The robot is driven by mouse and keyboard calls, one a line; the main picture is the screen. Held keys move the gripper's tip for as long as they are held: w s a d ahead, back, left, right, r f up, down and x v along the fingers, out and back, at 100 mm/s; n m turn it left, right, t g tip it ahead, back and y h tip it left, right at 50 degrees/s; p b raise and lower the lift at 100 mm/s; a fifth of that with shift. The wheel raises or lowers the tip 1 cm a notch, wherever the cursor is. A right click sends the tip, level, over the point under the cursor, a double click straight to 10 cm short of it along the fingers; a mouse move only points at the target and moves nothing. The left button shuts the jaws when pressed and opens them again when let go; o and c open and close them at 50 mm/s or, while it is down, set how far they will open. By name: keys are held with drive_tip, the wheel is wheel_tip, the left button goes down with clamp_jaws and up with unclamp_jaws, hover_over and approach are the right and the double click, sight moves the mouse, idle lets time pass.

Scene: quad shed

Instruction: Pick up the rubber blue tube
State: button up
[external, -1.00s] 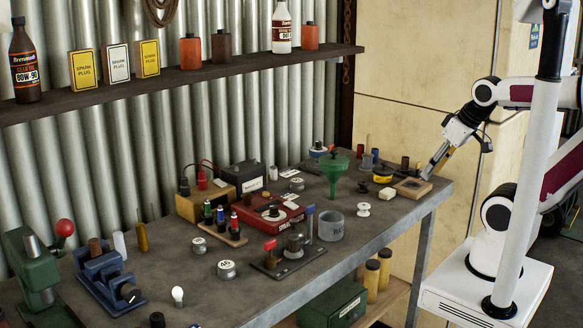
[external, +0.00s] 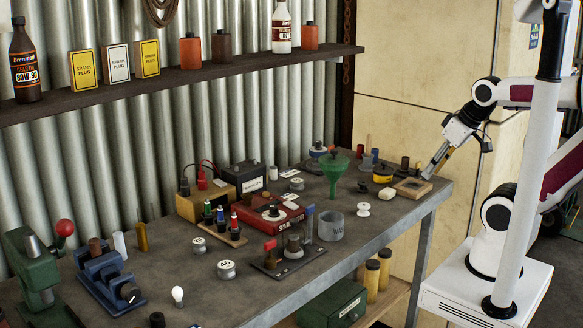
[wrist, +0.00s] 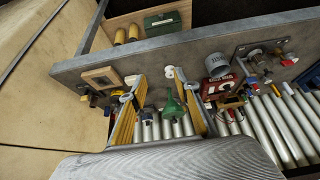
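A small upright blue tube (external: 375,156) stands among short cylinders near the back right of the workbench in the external view. I cannot tell from its look whether it is rubber. My gripper (external: 426,177) is to the right of it, pointing down and left above the bench's right end, close to a wooden frame. In the wrist view my gripper (wrist: 160,76) has its two yellowish fingers spread apart, with nothing visibly held. Small items show between and beyond the fingers, too small there to pick out the blue tube for certain.
A green funnel (external: 335,172), a yellow round item (external: 383,178) and a white spool (external: 363,209) stand near the cylinders. The wooden frame (external: 412,189) lies at the right end. A shelf (external: 180,80) runs above the back. The bench's front edge is fairly clear.

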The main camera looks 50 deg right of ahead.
drive_tip(key=w+d+m+t+h, duration=0.1)
drive_tip(key=w+d+t+h, duration=0.1)
drive_tip(key=w+d, duration=0.95)
drive_tip(key=w+d+m+t+h, duration=0.1)
drive_tip(key=w+d+t+h, duration=0.1)
drive_tip(key=w+d, duration=1)
drive_tip(key=w+d+f+t, duration=0.1)
drive_tip(key=w+d+f, duration=0.2)
drive_tip(key=w+d+f+t, duration=0.1)
drive_tip(key=w+d+f, duration=0.3)
drive_tip(key=w+d+f+t, duration=0.1)
drive_tip(key=w+d+f, duration=0.3)
drive_tip(key=shift+d+f+m+y, duration=0.2)
drive_tip(key=shift+m+y, duration=0.1)
drive_tip(key=shift+y, duration=0.1)
drive_tip(key=shift+d+f+t, duration=0.3)
drive_tip(key=shift+f, duration=0.15)
drive_tip(key=shift+w, duration=0.2)
drive_tip(key=shift+x, duration=1.2)
